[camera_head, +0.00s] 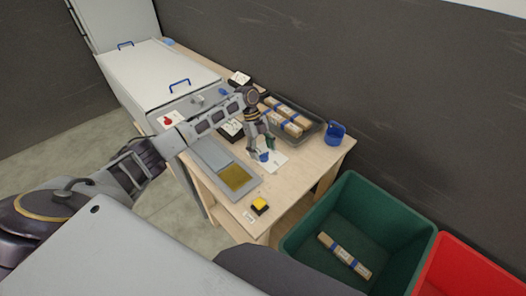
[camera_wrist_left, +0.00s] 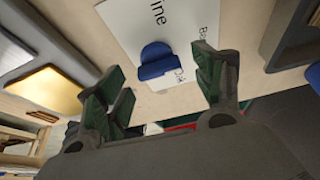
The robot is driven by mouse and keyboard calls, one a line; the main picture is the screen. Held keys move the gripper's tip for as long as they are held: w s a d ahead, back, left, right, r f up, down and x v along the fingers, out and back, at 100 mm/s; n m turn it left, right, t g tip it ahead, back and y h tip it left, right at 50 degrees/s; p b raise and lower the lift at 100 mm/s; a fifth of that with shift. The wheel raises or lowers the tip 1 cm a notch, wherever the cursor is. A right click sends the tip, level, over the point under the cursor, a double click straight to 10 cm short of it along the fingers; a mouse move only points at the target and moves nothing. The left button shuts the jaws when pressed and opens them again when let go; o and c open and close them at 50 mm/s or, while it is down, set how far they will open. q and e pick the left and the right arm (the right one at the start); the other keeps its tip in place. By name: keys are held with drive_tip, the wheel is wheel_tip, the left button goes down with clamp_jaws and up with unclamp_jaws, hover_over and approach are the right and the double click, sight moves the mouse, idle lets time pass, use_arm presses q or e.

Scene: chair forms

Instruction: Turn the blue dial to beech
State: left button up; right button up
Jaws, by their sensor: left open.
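The blue dial (camera_head: 264,156) sits on a white card (camera_head: 273,162) on the wooden table. In the left wrist view the dial (camera_wrist_left: 156,62) is a rounded blue knob with a flat, wider lower part. Printed words on the card (camera_wrist_left: 140,25) are partly cut off or covered; one ends in "ine", and no full "beech" can be read. My left gripper (camera_head: 260,146) is open and empty, above and close to the dial. In the wrist view its green-padded fingers (camera_wrist_left: 163,82) stand to either side of the dial, apart from it. My right gripper is out of view.
A grey tray (camera_head: 316,127) of strapped wooden bundles and a blue holder (camera_head: 336,133) stand behind. A grey panel with a yellow plate (camera_head: 236,177) and a yellow button (camera_head: 260,205) lie nearer. Green (camera_head: 425,232) and red (camera_head: 450,262) bins stand at right; a white machine (camera_head: 150,75) at left.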

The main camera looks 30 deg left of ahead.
use_arm(q)
drive_tip(key=v, duration=1.1)
drive_tip(key=shift+a, duration=0.1)
idle(0.5)
